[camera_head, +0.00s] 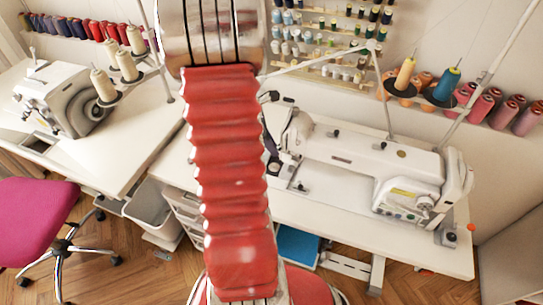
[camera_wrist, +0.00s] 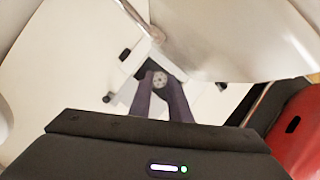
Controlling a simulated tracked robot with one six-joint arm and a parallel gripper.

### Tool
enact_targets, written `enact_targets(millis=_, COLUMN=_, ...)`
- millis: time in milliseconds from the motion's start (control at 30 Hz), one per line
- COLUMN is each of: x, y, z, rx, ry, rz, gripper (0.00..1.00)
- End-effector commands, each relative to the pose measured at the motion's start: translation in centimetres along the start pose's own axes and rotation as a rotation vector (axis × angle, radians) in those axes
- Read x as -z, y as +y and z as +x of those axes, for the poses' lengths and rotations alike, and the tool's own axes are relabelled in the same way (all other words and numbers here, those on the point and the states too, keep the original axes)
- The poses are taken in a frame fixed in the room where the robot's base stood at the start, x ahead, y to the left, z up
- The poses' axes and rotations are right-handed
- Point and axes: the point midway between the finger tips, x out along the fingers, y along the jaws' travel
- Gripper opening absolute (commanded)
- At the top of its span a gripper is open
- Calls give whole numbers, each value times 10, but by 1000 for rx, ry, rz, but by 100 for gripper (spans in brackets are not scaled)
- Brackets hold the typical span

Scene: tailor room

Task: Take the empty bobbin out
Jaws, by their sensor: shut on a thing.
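The bobbin (camera_wrist: 160,80), a small round grey piece with holes, shows in the wrist view between the tips of my gripper (camera_wrist: 160,86). My two dark fingers are shut on it. A white sewing machine (camera_head: 350,160) lies along the white table right of my arm in the head view. Its white body (camera_wrist: 240,40) fills the upper right of the wrist view, close to my gripper. The fingertips are over a dark opening in a pale plate near the machine head. I cannot tell whether the bobbin is clear of it. In the head view my red arm hides much of this area.
A second sewing machine (camera_head: 65,100) stands on the left table with thread cones. Thread racks (camera_head: 325,40) hang on the wall behind. A pink chair (camera_head: 35,220) and a white bin (camera_head: 150,212) stand at the lower left. The table front right of centre is clear.

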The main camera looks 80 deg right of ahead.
Motion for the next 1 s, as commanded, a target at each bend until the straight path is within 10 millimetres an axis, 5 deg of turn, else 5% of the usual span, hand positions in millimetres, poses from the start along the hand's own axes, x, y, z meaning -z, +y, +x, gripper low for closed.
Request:
enact_targets(millis=600, x=-58, y=1, z=-141, rx=-4, ry=1, rz=2, gripper=0)
enact_targets(millis=1000, x=-76, y=0, z=-184, rx=0, ry=1, rz=0, gripper=0)
